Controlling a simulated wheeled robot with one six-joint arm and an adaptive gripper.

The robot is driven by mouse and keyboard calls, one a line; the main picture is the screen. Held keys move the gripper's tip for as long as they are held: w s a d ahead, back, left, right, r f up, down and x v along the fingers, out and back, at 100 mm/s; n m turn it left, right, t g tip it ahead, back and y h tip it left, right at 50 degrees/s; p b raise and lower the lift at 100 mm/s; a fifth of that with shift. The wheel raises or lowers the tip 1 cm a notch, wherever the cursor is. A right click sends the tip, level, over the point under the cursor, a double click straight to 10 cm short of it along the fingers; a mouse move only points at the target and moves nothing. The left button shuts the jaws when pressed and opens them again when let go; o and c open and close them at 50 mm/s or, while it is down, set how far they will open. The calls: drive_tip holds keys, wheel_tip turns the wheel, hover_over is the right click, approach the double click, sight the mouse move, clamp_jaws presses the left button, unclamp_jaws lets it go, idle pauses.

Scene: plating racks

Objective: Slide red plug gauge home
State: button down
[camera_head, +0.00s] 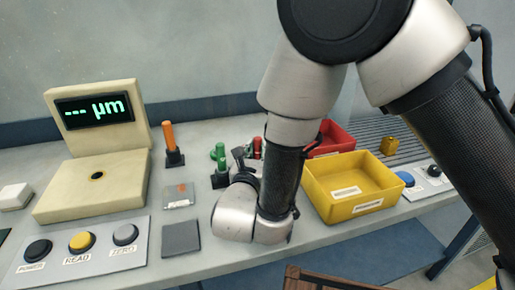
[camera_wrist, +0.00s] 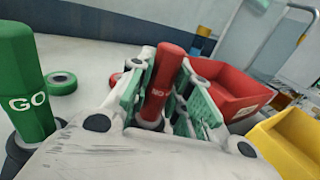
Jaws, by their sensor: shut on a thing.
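The red plug gauge (camera_wrist: 161,82) stands between the two green-padded fingers of my gripper (camera_wrist: 163,92) in the wrist view. My gripper is shut on it. In the head view a small part of red (camera_head: 257,147) shows just beyond my gripper (camera_head: 247,158), mostly covered by my arm. A green plug gauge marked GO (camera_wrist: 27,82) stands upright in a black holder to the left; it also shows in the head view (camera_head: 221,156).
An orange plug gauge (camera_head: 168,136) stands in a black holder beside the beige gauge unit (camera_head: 95,187), whose display shows dashes. A green ring (camera_wrist: 61,83) lies on the bench. A red bin (camera_wrist: 222,88) and a yellow bin (camera_head: 345,206) stand close on the right.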

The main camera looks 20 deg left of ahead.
drive_tip(key=shift+f, duration=0.1)
drive_tip(key=c, duration=1.2)
unclamp_jaws()
drive_tip(key=shift+c, duration=0.2)
drive_tip(key=shift+s, duration=0.1)
drive_tip(key=s, duration=0.8)
drive_tip(key=s+d, duration=0.1)
drive_tip(key=s, duration=0.2)
drive_tip(key=shift+s, duration=0.4)
